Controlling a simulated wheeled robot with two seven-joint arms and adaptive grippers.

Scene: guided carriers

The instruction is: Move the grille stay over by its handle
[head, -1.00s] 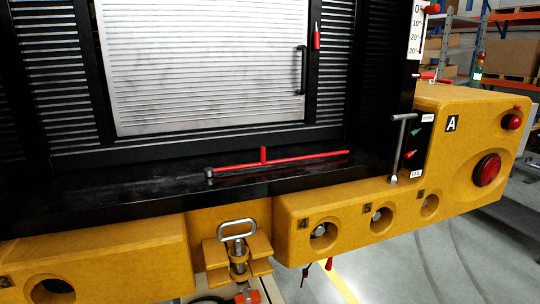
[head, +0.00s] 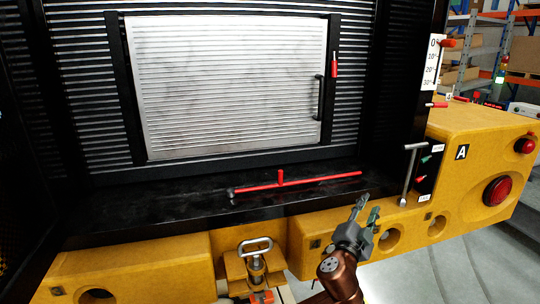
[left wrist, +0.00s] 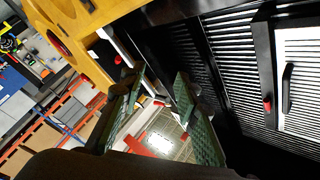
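The grille stay (head: 325,179) is a thin red rod lying along the black ledge (head: 150,206) below the grille. Its left end sits at a dark pivot, and a short red handle (head: 281,177) stands up near its middle. The silver louvred grille (head: 228,85) is closed above it, with a black handle on its right side. My right gripper is not in view.
A grey T-shaped lever (head: 408,174) stands on the yellow bumper (head: 470,140) to the right of my left gripper. A steel hitch pin (head: 255,250) is at the lower middle. A red catch (head: 334,66) hangs beside the grille. The ledge around the stay is clear.

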